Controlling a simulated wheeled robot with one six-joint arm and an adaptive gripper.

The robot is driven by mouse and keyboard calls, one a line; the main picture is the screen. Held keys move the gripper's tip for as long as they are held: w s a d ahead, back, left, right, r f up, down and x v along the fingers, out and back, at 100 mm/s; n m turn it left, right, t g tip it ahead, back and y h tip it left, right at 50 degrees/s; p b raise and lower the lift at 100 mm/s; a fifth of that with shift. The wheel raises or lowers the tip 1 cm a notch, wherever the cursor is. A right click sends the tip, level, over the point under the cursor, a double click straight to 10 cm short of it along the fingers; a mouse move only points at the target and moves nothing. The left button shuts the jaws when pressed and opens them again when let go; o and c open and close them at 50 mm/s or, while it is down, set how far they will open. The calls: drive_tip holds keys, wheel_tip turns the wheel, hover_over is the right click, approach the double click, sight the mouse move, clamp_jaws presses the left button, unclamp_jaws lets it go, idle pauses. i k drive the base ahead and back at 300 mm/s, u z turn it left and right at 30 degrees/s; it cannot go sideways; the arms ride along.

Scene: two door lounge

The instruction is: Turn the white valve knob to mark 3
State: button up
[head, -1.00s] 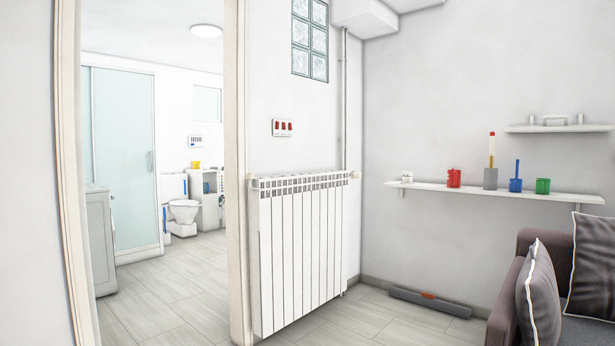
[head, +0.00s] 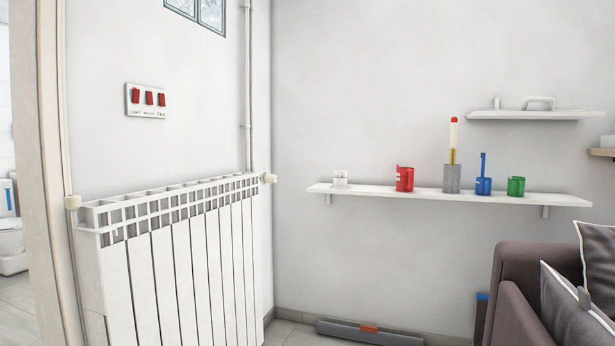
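A white radiator (head: 170,255) is on the wall at the left in the head view. I cannot tell which of the two is the valve knob with marks. No numbers or marks can be read on either. My gripper is not in view.
A red switch panel (head: 148,101) is above the radiator. A white shelf (head: 420,194) on the right wall bears several coloured cups. A long grey bar (head: 340,333) lies on the floor along the wall.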

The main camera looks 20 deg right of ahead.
sight(272, 179)
drive_tip(key=z, duration=0.35)
drive_tip(key=i, duration=2.6)
drive_tip(key=u, duration=0.3)
